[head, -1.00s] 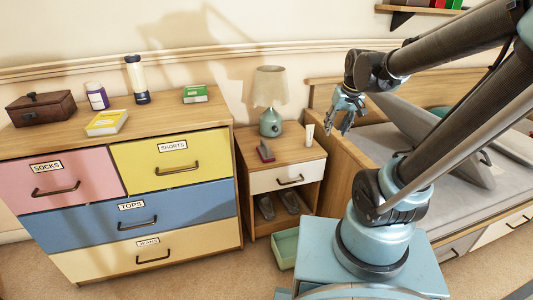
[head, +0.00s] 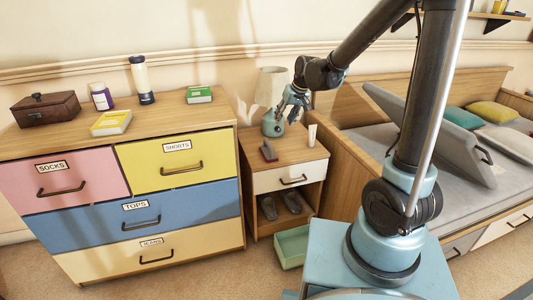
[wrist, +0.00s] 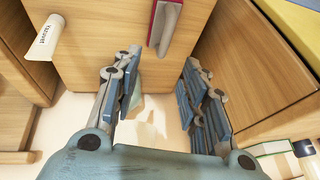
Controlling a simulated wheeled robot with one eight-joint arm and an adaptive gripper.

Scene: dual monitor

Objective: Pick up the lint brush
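The lint brush (head: 268,151), a small dark red and grey item, lies on the left part of the nightstand top (head: 292,146). In the wrist view the lint brush (wrist: 165,24) shows at the top edge, partly cut off, red with a grey part. My gripper (head: 291,108) is above the back of the nightstand, in front of the lamp. In the wrist view my gripper (wrist: 160,95) has its two fingers spread apart with nothing held between them. The brush lies beyond the fingertips, not between them.
The lamp (head: 271,90) stands at the nightstand's back. A white tube (head: 312,135) stands at its right; it also shows in the wrist view (wrist: 45,38). The dresser (head: 160,112) is close on the left, the bed (head: 430,150) on the right. A green bin (head: 291,246) sits below.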

